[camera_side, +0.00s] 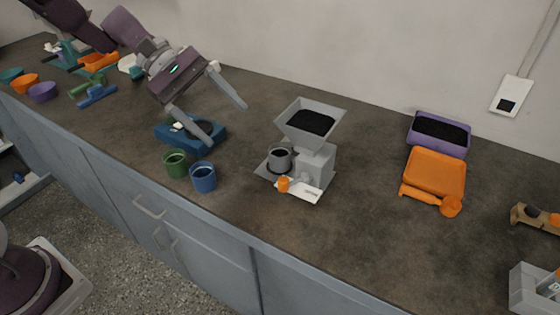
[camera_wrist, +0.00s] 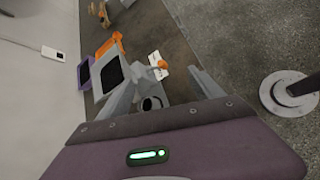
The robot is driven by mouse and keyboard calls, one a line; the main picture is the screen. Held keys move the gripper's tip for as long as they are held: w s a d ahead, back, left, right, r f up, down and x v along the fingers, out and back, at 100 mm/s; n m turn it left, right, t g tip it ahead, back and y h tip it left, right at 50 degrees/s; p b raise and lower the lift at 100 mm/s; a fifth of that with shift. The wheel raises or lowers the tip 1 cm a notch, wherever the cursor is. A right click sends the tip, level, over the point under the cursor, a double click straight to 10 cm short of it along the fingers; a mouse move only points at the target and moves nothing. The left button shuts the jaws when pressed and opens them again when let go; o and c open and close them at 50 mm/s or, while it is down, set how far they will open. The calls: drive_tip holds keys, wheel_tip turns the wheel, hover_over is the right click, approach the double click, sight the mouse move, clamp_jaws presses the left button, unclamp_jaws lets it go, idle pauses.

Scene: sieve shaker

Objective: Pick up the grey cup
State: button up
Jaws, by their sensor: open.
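The grey cup (camera_side: 279,160) stands upright on the flat base plate of the grey sieve shaker (camera_side: 318,162), under and left of its hopper. Its inside looks dark. In the wrist view the cup (camera_wrist: 151,104) shows between my two fingers, farther off than they are. My gripper (camera_side: 224,124) is open and empty, its fingers spread wide. In the side view it is up and to the left of the cup, apart from it and above the counter. The hopper holds dark grains.
A green cup (camera_side: 175,163) and a blue cup (camera_side: 203,177) stand near the counter's front edge, beside a blue device (camera_side: 190,133). An orange knob (camera_side: 283,184) sticks out at the shaker's front. A purple tray (camera_side: 438,134) and orange scale (camera_side: 435,176) lie right. The counter between shaker and scale is clear.

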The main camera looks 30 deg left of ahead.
sight(274, 149)
drive_tip(key=w+a+f+n+t+h, duration=0.1)
drive_tip(key=w+a+f+n+t, duration=0.1)
drive_tip(key=w+a+f+n, duration=0.25)
drive_tip(key=w+a+f+n+t+h, duration=0.2)
drive_tip(key=w+f+n, duration=0.25)
drive_tip(key=f, duration=0.25)
drive_tip(key=x, duration=0.8)
drive_tip(key=f+x, duration=0.1)
drive_tip(key=x, duration=0.3)
drive_tip(key=shift+w+f, duration=0.1)
drive_tip(key=shift+w, duration=0.1)
clamp_jaws()
